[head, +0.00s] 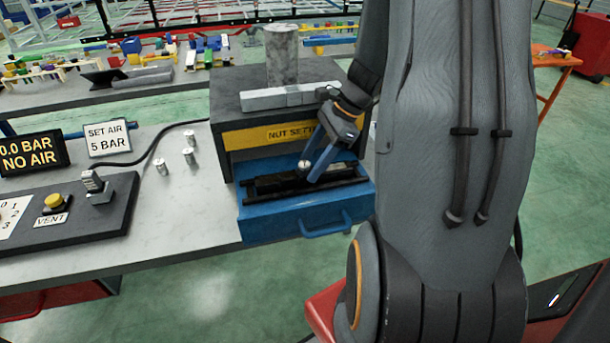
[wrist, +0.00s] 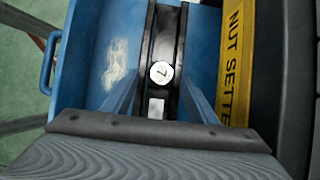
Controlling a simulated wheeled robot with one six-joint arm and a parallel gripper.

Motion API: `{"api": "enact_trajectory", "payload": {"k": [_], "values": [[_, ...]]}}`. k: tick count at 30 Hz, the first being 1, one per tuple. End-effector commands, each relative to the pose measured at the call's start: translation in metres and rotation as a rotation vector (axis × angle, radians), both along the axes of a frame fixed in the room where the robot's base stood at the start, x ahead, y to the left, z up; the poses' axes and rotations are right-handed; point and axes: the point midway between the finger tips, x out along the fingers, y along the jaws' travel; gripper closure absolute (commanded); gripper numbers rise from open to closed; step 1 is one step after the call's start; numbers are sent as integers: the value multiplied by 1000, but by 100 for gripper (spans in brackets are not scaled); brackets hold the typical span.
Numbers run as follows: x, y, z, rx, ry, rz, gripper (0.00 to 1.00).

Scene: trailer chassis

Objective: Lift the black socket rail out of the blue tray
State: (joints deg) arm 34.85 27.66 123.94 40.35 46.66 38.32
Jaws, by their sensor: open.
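The black socket rail (head: 277,184) lies in the blue tray (head: 290,226), which is a drawer pulled out of a dark cabinet. In the wrist view the rail (wrist: 163,30) runs up the picture and carries a round silver socket marked 7 (wrist: 161,72). My gripper (head: 309,174) points down into the tray at the rail. In the wrist view my gripper (wrist: 161,85) is open, with one blue finger on each side of the rail. I cannot tell whether the fingers touch it. The tray (wrist: 98,25) shows bare to the rail's left, with a pale worn patch.
The cabinet (head: 225,100) behind the tray has a yellow NUT SETTER label (head: 292,133) and a grey bar (head: 288,96) on top. Several small silver sockets (head: 189,156) stand on the bench to the left. The tray's blue handle (head: 327,226) sticks out in front.

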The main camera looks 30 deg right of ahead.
Motion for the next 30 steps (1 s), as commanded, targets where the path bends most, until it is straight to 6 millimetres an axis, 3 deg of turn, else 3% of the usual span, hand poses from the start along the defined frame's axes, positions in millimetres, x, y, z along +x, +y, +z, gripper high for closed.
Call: {"api": "enact_trajectory", "payload": {"k": [6,13,23,30], "values": [[3,10,-18,0,1,0,47],[3,10,-19,0,0,1,47],[3,10,-19,0,-1,0,100],[3,10,-18,0,-1,0,100]]}}
